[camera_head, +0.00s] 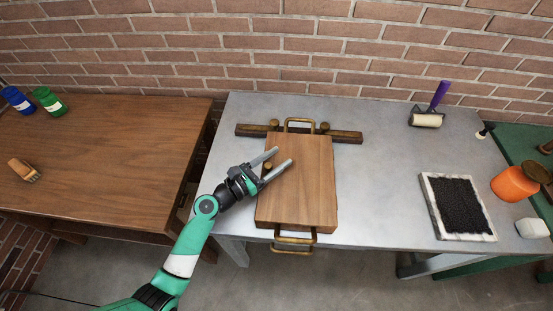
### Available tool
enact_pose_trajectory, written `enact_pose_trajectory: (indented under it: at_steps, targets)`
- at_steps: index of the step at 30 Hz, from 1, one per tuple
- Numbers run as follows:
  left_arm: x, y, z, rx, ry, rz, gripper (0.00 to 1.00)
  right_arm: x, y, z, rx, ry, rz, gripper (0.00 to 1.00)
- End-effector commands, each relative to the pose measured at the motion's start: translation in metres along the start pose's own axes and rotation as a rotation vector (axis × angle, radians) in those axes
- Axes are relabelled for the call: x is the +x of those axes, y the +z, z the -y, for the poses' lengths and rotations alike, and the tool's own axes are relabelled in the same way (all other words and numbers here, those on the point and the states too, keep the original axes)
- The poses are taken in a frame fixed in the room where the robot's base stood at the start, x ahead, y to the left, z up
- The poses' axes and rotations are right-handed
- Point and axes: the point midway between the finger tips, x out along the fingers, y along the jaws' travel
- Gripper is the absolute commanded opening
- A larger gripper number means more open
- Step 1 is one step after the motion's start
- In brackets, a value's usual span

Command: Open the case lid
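The wooden case (312,185) lies on the grey metal table, its flat wooden lid down. A brass handle (293,237) is at its front edge and another brass handle (300,122) at its back. My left gripper (283,156) reaches in from the lower left over the lid's left part. Its two fingers are apart, with a small round brass knob (268,166) showing between them near the finger bases. I cannot tell whether the fingers touch the lid. My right gripper is not in view.
A dark bar (347,136) lies behind the case. A brown table (110,150) with blue and green jars stands left. A brick wall is behind. The table between case and tray is clear.

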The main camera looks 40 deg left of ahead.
Motion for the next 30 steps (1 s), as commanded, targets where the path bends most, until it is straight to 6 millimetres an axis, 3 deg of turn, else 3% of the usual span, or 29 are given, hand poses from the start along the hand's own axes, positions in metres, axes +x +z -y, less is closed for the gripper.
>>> enact_pose_trajectory:
  at_steps: [1, 9, 30]
  targets:
    - [-0.0001, 0.0, 0.0, 0.0, 0.0, 0.0, 0.48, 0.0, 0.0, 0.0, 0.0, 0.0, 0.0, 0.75]
    - [-0.0004, 0.0, 0.0, 0.0, 0.0, 0.0, 0.0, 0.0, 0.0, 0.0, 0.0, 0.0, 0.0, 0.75]
    - [-0.0004, 0.0, 0.0, 0.0, 0.0, 0.0, 0.0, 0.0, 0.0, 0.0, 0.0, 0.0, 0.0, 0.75]
